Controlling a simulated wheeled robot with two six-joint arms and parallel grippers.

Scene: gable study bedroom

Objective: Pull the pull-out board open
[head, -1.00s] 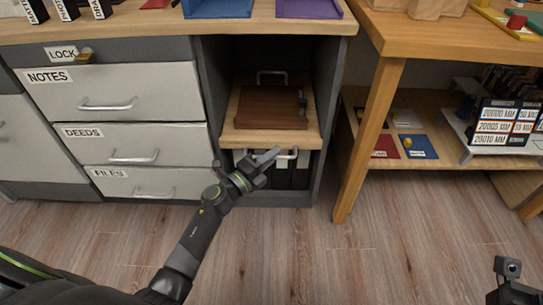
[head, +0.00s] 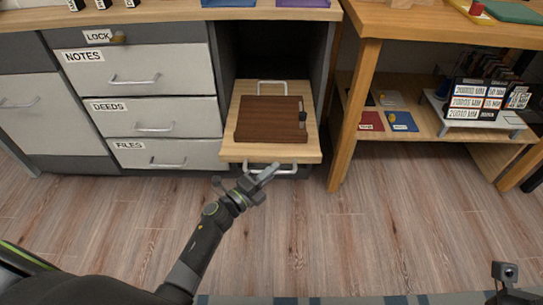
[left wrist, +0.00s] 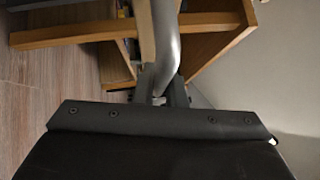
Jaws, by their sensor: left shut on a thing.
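The pull-out board (head: 230,146) is a light wooden shelf in the dark open bay of the desk. It sticks out past the desk front. A metal bar handle (head: 285,167) runs along its front edge, and another handle (head: 258,88) stands at its back. My left gripper (head: 258,180) is at the front handle and shut on it; its fingers partly hide the bar. In the left wrist view, the gripper (left wrist: 160,97) shows only in part, close up. Of my right arm, only a small part shows at the lower right; its fingers are out of view.
A dark brown wooden case (head: 269,119) lies on the board. Drawers marked NOTES, DEEDS and FILES (head: 151,154) are shut at the left. A wooden table leg (head: 352,120) stands close to the right. The floor (head: 330,240) in front is clear.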

